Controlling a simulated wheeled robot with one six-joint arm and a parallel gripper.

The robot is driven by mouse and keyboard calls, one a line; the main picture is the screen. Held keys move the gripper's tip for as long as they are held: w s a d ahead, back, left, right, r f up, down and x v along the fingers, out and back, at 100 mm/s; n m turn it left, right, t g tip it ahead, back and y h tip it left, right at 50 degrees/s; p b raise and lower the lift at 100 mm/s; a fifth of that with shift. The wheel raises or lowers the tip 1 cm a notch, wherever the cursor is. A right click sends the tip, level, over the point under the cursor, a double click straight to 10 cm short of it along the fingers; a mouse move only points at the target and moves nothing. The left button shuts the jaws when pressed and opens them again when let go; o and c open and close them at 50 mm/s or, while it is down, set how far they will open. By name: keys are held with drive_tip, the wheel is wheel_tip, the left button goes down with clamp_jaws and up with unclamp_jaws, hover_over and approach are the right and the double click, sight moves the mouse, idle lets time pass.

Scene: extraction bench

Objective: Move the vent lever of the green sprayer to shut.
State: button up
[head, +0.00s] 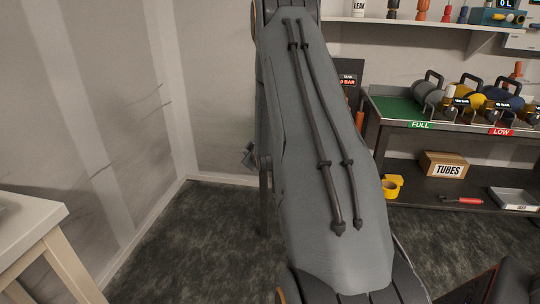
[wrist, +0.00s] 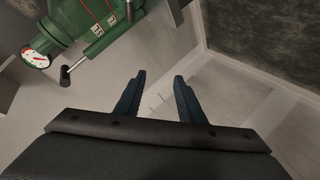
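The green sprayer (wrist: 100,38) shows in the upper left of the wrist view, cut off by the top edge. A round white gauge with a red mark (wrist: 36,59) is on its left side. A thin metal lever with a black knob (wrist: 66,73) runs along its lower side; the knob points to the lower left. Small red and white labels are on the body, too small to read. My gripper (wrist: 159,76) is open and empty, its fingers below and right of the sprayer, apart from lever and knob. In the head view my arm hides the gripper and sprayer.
In the head view, a dark bench (head: 372,125) at right carries several tanks beside FULL and LOW signs. A pale table (head: 28,222) stands at left. Open carpet lies left of my arm.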

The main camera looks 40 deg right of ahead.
drive_tip(key=s+d+f+n+t+h+b, duration=0.1)
drive_tip(key=d+f+t+h+b, duration=0.15)
drive_tip(key=d, duration=0.35)
drive_tip(key=d+f+n+t+h+b, duration=0.1)
drive_tip(key=d+f, duration=0.3)
drive_tip(key=d, duration=0.2)
drive_tip(key=shift+y, duration=0.25)
drive_tip(key=shift+b+x, duration=0.45)
drive_tip(key=shift+x, duration=3.35)
drive_tip(key=shift+r, duration=0.15)
clamp_jaws()
